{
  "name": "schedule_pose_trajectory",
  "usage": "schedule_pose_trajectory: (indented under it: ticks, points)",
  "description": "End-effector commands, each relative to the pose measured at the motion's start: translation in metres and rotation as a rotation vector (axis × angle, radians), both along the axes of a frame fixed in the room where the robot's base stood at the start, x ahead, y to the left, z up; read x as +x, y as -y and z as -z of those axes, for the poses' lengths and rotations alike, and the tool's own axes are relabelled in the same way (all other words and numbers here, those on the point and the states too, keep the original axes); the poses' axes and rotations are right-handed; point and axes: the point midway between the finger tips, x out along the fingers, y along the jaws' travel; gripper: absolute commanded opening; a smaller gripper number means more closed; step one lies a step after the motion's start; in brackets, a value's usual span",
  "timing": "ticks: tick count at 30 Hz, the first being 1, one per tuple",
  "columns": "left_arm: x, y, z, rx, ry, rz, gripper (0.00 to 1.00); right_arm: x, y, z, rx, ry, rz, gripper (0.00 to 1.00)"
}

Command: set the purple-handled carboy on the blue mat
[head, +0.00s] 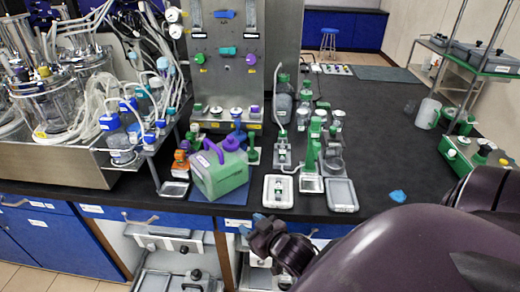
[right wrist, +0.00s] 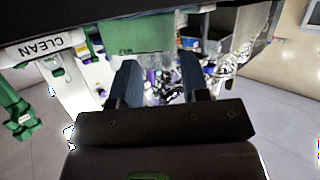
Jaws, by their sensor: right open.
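The carboy (head: 221,177) has a translucent body with green contents, a white label and a purple handle and cap. In the head view it stands near the bench's front edge, turned at an angle. The blue mat (head: 236,197) shows under and around its base; the carboy appears to rest on it, covering most of it. My right gripper (head: 250,226) is open and empty, in front of the bench and below its top, apart from the carboy. Its two blue-padded fingers stand apart in the right wrist view (right wrist: 160,75). My left gripper is not in view.
A steel panel (head: 224,60) and bottles stand behind the carboy. A bioreactor (head: 45,100) fills the left. The black bench top (head: 390,130) is mostly free at right.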

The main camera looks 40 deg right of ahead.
Motion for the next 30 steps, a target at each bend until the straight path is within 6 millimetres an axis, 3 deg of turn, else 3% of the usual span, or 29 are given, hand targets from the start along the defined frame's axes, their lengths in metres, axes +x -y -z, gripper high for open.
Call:
schedule_pose_trajectory:
  ticks: [1,3,6,9,30]
  points:
    - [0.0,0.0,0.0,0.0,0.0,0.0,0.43,-0.023,-0.011,0.022,0.007,-0.061,-0.005,0.42]
    - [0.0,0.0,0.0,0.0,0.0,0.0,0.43,-0.049,-0.025,0.046,0.005,-0.131,-0.018,0.42]
    - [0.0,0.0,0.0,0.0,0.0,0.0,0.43,-0.077,-0.041,0.068,0.004,-0.2,-0.037,0.42]
    - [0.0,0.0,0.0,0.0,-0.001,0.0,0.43,-0.092,-0.05,0.078,0.003,-0.236,-0.049,0.42]
    - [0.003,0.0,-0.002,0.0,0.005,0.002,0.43,-0.095,-0.052,0.081,0.002,-0.245,-0.054,0.42]
